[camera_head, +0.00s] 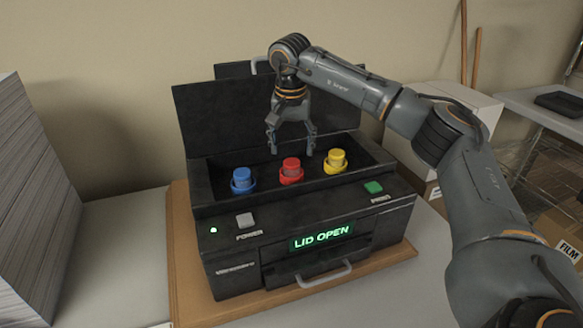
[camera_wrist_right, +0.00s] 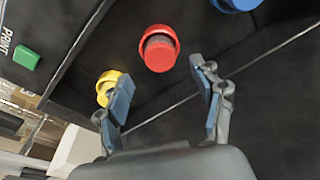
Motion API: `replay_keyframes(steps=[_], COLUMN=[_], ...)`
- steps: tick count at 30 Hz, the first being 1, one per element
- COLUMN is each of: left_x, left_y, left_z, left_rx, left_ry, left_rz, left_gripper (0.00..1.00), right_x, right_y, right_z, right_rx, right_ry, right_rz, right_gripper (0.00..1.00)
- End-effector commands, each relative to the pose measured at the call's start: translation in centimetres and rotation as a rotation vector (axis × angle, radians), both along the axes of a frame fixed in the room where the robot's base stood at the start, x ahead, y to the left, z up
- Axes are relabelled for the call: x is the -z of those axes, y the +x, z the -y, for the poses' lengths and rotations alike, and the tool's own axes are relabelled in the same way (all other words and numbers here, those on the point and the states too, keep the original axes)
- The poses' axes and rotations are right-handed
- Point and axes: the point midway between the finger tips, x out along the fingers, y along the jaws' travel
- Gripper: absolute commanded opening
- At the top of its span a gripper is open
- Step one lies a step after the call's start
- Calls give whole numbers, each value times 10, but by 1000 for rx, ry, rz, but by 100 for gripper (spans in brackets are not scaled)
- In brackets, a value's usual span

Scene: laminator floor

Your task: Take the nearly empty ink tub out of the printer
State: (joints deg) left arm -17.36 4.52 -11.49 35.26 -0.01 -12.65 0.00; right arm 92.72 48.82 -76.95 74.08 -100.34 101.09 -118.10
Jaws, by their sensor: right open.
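The black printer (camera_head: 225,235) stands with its lid raised, and its front display reads LID OPEN. Blue (camera_head: 242,178), red (camera_head: 291,169) and yellow (camera_head: 337,158) ink tubs stand in a row in its open bay. I cannot tell from these views how full each one is. My right gripper (camera_head: 291,150) is open and empty, pointing down above and behind the row, near the red tub. In the right wrist view the red tub (camera_wrist_right: 158,50) lies beyond the open fingers (camera_wrist_right: 165,100), the yellow tub (camera_wrist_right: 104,84) shows beside one finger, and the blue tub (camera_wrist_right: 236,4) is cut off at the edge.
The raised lid (camera_head: 225,120) stands behind the bay. The printer rests on a wooden board (camera_head: 180,270). A tall paper stack (camera_head: 35,200) is at the left. A white box (camera_head: 455,115) and a shelf with a dark object (camera_head: 562,103) are at the right.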

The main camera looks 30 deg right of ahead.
Motion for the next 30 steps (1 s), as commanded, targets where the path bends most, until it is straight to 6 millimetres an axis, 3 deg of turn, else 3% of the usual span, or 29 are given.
replay_keyframes(steps=[4, 9, 17, 26, 30], left_x=[-20, -26, -25, -25, -25], left_y=[7, 8, 8, 6, 5], left_z=[0, 0, 0, 0, 0], left_rx=[0, 0, 0, 0, 0], left_ry=[-1, -1, -1, 0, 0], left_rz=[11, 13, 13, 9, 8], left_gripper=[40, 40, 40, 40, 40], right_x=[18, 41, 46, 46, 46], right_y=[2, 4, 5, 5, 5], right_z=[1, 3, 3, 3, 3], right_rx=[-1, -1, 0, 0, 0], right_ry=[-1, 0, 1, 1, 1], right_rz=[-5, -2, 1, 1, 1], right_gripper=[67, 67, 67, 10, 8])
